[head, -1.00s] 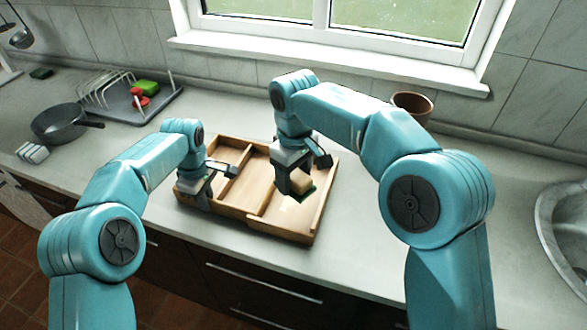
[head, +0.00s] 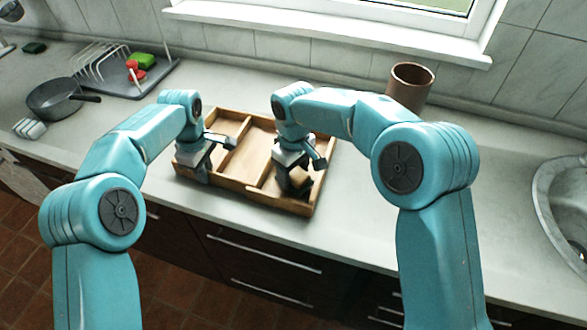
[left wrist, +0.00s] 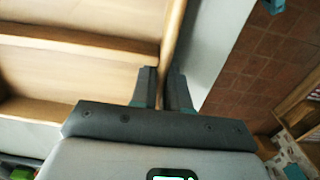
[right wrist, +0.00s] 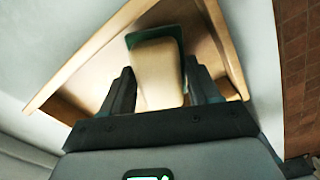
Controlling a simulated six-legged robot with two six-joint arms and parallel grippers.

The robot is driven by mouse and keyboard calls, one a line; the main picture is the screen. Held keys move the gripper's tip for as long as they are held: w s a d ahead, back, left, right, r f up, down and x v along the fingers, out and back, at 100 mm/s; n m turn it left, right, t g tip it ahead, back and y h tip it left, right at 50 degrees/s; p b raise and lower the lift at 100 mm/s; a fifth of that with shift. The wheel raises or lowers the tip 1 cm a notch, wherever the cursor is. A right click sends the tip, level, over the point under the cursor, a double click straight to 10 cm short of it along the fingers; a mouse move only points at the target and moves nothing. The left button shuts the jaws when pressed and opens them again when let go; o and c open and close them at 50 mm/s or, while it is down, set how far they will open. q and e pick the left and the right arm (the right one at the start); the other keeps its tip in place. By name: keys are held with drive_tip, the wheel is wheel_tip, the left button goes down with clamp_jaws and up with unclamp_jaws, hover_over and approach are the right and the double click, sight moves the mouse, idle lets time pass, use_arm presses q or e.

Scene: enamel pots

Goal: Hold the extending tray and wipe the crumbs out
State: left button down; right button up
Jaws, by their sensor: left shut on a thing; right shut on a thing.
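The extending tray (head: 252,165) is a light wooden box with dividers, lying on the counter. My left gripper (head: 203,178) is at its front left, shut on the tray's thin wall (left wrist: 173,45), which passes between the fingers in the left wrist view. My right gripper (head: 297,190) is low over the right compartment, near the front. It is shut on a tan block with a green base (right wrist: 158,72), seen in the right wrist view. In the head view the gripper hides the block. I cannot make out any crumbs.
A brown pot (head: 410,88) stands behind my right arm. A dark pan (head: 57,98) and a dish rack (head: 110,75) with a green sponge are at the left. A sink (head: 562,195) is at the right. The counter's front edge runs close before the tray.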

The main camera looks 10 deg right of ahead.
drive_tip(key=shift+f, duration=0.6)
drive_tip(key=w+d, duration=0.1)
drive_tip(key=w, duration=0.2)
drive_tip(key=w+d, duration=0.3)
drive_tip(key=w, duration=0.2)
drive_tip(key=shift+w+d+f, duration=0.15)
drive_tip(key=shift+w+d, duration=0.15)
drive_tip(key=shift+d, duration=0.05)
drive_tip(key=shift+w+d, duration=0.45)
drive_tip(key=shift+w, duration=0.1)
